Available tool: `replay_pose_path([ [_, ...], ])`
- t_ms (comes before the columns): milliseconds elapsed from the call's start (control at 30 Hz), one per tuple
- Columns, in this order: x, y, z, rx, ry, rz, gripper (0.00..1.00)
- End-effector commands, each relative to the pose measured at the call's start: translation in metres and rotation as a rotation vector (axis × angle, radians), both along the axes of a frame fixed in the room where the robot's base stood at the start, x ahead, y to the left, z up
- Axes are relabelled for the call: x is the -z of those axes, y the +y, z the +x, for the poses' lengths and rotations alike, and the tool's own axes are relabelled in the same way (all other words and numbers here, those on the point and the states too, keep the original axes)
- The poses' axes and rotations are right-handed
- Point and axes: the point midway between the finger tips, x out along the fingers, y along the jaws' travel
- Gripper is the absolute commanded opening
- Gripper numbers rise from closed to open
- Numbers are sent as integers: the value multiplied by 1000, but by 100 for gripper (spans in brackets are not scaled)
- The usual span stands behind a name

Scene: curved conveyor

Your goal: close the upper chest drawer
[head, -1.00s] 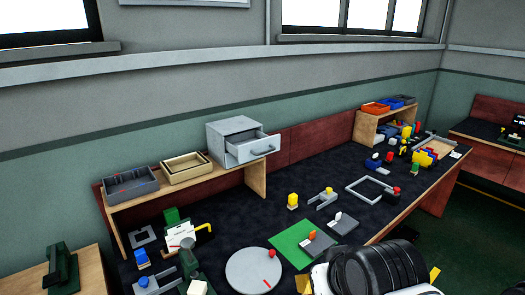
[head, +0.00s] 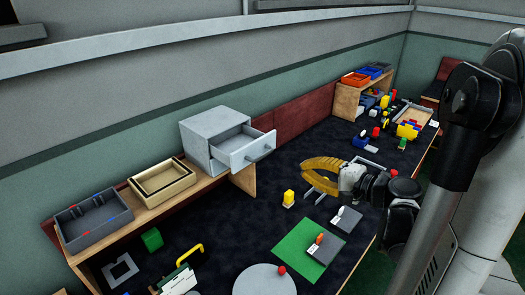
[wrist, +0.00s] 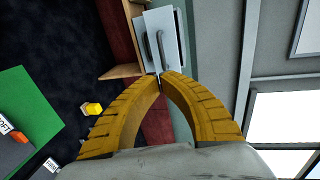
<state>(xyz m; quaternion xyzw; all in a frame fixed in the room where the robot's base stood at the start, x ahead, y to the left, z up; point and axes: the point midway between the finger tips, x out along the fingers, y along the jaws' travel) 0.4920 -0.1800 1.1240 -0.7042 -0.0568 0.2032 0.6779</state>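The grey chest (head: 208,138) stands on the wooden shelf against the wall. Its upper drawer (head: 246,150) is pulled partly out toward the right, and I can see into it. A bar handle (head: 262,152) is on the drawer front. In the wrist view, the drawer front (wrist: 172,32) and its handle (wrist: 159,48) lie just beyond my fingertips in the picture. My gripper (head: 304,163) has yellow curved fingers and is to the right of the drawer, apart from it. In the wrist view my fingertips (wrist: 161,76) come together with nothing between them.
Left of the chest, a beige tray (head: 162,180) and a grey tray (head: 95,222) sit on the shelf. Below my gripper are a yellow piece (head: 289,198) and a green mat (head: 297,250).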

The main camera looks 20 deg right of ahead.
Motion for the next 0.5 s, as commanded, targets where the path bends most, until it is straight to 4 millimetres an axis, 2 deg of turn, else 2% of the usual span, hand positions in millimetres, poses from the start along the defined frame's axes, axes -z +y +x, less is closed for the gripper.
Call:
replay_pose_path([
  [167, 8, 11, 23, -6, 0, -1, 0],
  [500, 23, 37, 89, -5, 2, -2, 0],
])
